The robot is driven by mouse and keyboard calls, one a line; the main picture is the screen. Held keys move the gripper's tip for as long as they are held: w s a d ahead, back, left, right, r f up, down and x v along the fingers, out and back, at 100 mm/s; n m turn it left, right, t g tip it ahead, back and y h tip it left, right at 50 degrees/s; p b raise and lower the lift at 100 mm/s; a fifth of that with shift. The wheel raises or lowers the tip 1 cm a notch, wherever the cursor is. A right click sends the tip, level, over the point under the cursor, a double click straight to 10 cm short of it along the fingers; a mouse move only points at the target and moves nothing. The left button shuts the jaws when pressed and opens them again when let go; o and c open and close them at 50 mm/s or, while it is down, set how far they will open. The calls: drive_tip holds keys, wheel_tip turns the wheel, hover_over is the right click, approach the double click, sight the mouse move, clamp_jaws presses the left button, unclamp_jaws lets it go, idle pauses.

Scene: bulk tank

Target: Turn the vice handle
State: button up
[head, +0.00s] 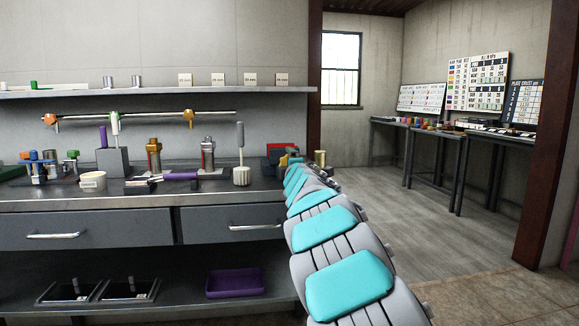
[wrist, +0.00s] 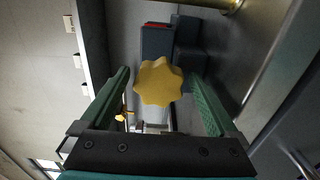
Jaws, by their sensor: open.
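The vice handle is a yellow, star-shaped knob (wrist: 158,83), face-on near the middle of the wrist view. Behind it is the dark blue-grey vice body (wrist: 157,45) with a red strip. In the head view the vice (head: 279,147) shows red at the right end of the bench, partly hidden by my arm. My gripper (wrist: 159,74) is open, with one green finger on each side of the knob. Gaps show between the fingers and the knob, and I cannot tell how deep it sits between them. In the head view my gripper is small and partly hidden by my arm.
A brass cylinder (head: 320,158) stands just right of the vice. A shelf (head: 160,93) runs above. Floor (head: 430,215) is clear to the right.

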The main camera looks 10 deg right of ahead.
drive_tip(key=shift+s, duration=0.15)
drive_tip(key=s+b, duration=0.1)
drive_tip(key=s, duration=0.6)
drive_tip(key=shift+s, duration=0.25)
drive_tip(key=s+d+f+m+g+h, duration=0.55)
drive_tip(key=s+d+m, duration=0.45)
drive_tip(key=s+d, duration=0.3)
drive_tip(key=s+d+f+m+g, duration=0.2)
drive_tip(key=s+f+m+g, duration=0.15)
drive_tip(key=s+f, duration=0.5)
drive_tip(key=s+a+f+m+g+y, duration=0.1)
drive_tip(key=s+a+f+g, duration=0.2)
drive_tip(key=s, duration=0.9)
drive_tip(key=s+a+f+m+g+y, duration=0.2)
drive_tip(key=s+a+f+g, duration=0.2)
drive_tip(key=s, duration=0.9)
drive_tip(key=s+a+f+m+g+y, duration=0.1)
drive_tip(key=s+a+f+g+y, duration=0.1)
drive_tip(key=s+a+f, duration=0.6)
drive_tip(key=s+f+g, duration=0.1)
drive_tip(key=s+f, duration=0.2)
drive_tip(key=s, duration=0.2)
drive_tip(key=shift+f+g, duration=0.4)
